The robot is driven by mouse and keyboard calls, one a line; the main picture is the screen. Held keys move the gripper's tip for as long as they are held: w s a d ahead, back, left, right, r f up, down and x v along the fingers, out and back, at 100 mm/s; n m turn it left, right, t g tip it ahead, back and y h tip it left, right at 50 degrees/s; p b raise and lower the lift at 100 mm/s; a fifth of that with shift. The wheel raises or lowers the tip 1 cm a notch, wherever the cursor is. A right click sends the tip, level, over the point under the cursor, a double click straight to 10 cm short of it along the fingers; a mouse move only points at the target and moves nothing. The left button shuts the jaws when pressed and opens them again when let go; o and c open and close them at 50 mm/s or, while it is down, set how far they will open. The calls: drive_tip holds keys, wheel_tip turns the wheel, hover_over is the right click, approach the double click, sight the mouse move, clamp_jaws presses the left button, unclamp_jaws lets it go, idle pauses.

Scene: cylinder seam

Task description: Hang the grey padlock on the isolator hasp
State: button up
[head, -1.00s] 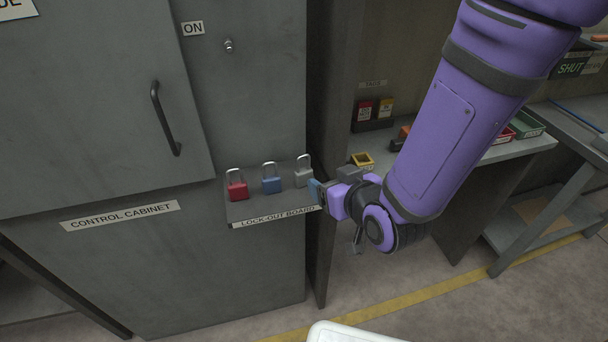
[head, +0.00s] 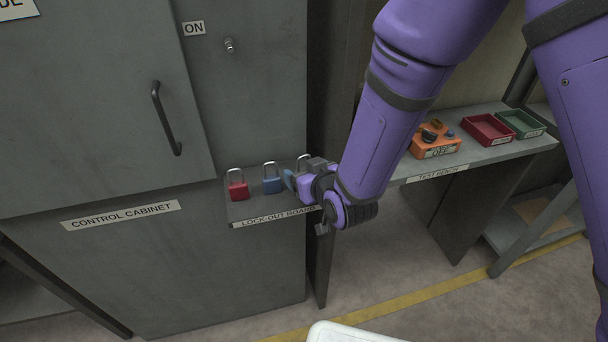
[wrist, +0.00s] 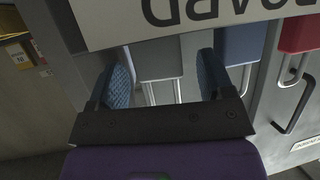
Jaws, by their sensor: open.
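The grey padlock stands on the lock-out board shelf (head: 240,212) at the right end of a row. In the head view only its shackle (head: 303,160) shows above my gripper (head: 291,182), which hides the body. In the wrist view, which is upside down, the grey padlock body (wrist: 155,62) lies between the two blue-padded fingers of my gripper (wrist: 163,80). The fingers are open, with gaps to the padlock. A small metal fitting (head: 229,46), perhaps the isolator hasp, sits on the cabinet panel below the ON label (head: 193,28).
A blue padlock (head: 272,181) stands close left of my gripper, and a red padlock (head: 238,188) farther left. A cabinet door handle (head: 166,118) sticks out. The test bench (head: 470,150) at right holds an orange box and trays.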

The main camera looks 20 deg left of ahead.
drive_tip(key=shift+w+a+f, duration=0.2)
drive_tip(key=shift+w+a, duration=0.15)
drive_tip(key=c, duration=1.1)
drive_tip(key=shift+c, duration=0.2)
drive_tip(key=shift+r, duration=0.1)
wheel_tip(320, 180, up, 10)
drive_tip(key=shift+f, duration=0.1)
